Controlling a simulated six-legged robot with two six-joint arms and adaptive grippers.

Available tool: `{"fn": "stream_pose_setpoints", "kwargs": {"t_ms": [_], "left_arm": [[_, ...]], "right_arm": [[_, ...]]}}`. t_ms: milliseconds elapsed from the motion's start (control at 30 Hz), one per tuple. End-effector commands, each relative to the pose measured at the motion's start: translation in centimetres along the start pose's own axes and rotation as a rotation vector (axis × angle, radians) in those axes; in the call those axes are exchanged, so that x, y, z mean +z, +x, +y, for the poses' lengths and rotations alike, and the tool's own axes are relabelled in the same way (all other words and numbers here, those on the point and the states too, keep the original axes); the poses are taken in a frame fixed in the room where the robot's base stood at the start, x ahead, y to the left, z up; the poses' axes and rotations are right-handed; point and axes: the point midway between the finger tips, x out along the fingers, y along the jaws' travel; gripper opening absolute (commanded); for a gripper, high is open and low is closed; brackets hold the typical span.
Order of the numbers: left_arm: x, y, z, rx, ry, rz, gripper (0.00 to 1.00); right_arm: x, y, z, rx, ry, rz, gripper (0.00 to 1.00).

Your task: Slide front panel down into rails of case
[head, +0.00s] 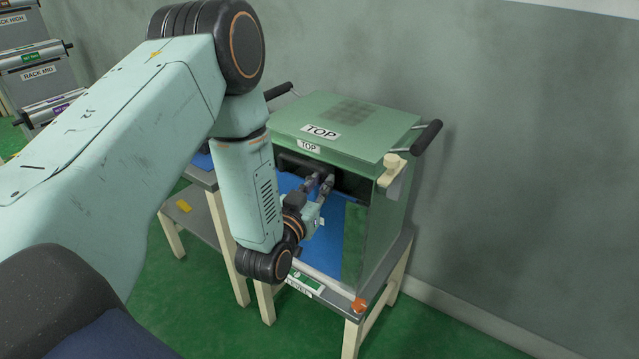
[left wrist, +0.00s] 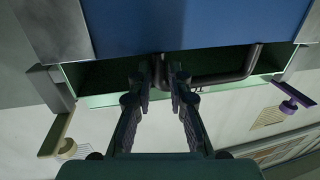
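The green case (head: 345,113) stands on a table, with a large TOP label on its lid. A smaller TOP label (head: 309,146) sits at its upper front edge, above a dark band. A blue surface (head: 333,243) shows below; I cannot tell whether it is the front panel's face. The left wrist view shows a blue surface (left wrist: 200,22) with grey sides and a dark bar handle (left wrist: 215,80) at its edge. My left gripper (head: 320,181) is at the upper front of the case. Its parted fingers (left wrist: 159,74) flank one end of the handle. My right gripper is out of view.
A cream clamp-like piece (head: 394,168) and a black side handle (head: 427,137) stick out at the case's right. An orange knob (head: 359,305) is on the table's front corner. A rack (head: 38,60) stands at far left. The wall is close behind.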

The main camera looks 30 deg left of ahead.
Motion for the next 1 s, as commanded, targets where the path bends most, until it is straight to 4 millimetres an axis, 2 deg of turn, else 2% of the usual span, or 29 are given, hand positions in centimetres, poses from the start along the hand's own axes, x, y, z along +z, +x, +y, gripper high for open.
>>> {"fn": "stream_pose_setpoints", "kwargs": {"t_ms": [767,1000], "left_arm": [[0.87,0.06,0.0,0.0,0.0,0.004,0.17],[0.87,0.05,-0.01,0.0,0.0,0.003,0.36]], "right_arm": [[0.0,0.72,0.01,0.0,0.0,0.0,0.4],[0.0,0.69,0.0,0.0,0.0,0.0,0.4]]}}
